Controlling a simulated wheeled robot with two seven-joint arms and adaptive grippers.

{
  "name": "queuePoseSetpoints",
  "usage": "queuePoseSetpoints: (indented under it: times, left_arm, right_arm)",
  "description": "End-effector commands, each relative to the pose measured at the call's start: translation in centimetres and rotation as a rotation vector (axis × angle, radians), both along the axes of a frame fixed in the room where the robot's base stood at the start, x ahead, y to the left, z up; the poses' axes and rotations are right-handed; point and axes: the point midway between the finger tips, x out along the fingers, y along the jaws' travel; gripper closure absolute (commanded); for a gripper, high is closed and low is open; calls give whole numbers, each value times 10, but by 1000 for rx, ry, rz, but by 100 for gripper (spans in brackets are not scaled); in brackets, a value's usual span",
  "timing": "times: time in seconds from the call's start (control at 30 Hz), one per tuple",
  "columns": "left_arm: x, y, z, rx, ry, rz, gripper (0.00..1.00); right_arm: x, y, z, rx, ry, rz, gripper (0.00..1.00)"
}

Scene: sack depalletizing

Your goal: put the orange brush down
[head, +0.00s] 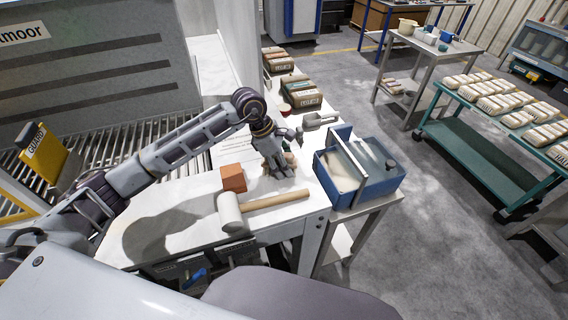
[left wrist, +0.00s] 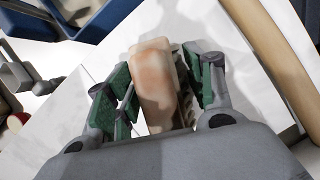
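The brush (left wrist: 155,85), a worn block with a faded orange-pink back and bristles along its right side, lies between the green finger pads of my left gripper (left wrist: 165,95) in the left wrist view. In the head view my left gripper (head: 280,168) points down close to the white tabletop (head: 185,205), and the brush (head: 291,159) is mostly hidden behind the fingers. I cannot tell whether the brush touches the tabletop. My right gripper is not in view.
An orange brick (head: 233,178) and a mallet (head: 230,213) lie left and in front of the gripper. A blue tub (head: 375,190) stands to the right. A trowel (head: 318,121) and stacked boxes (head: 300,95) lie beyond. The tabletop's left part is clear.

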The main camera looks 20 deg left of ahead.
Motion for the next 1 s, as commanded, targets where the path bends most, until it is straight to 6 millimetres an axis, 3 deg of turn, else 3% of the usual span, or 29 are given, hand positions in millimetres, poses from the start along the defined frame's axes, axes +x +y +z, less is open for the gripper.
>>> queuePoseSetpoints:
  times: [0.03, 0.17, 0.77, 1.0]
  left_arm:
    - [-1, 0, -3, 1, 3, 0, 42]
    - [-1, 0, -3, 2, 4, 0, 25]
    - [-1, 0, 2, 2, 3, 0, 25]
    - [-2, 9, 23, 3, 0, 1, 25]
  right_arm:
    - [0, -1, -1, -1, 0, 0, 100]
    - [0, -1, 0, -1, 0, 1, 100]
    - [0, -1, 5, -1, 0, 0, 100]
    - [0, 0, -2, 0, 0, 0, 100]
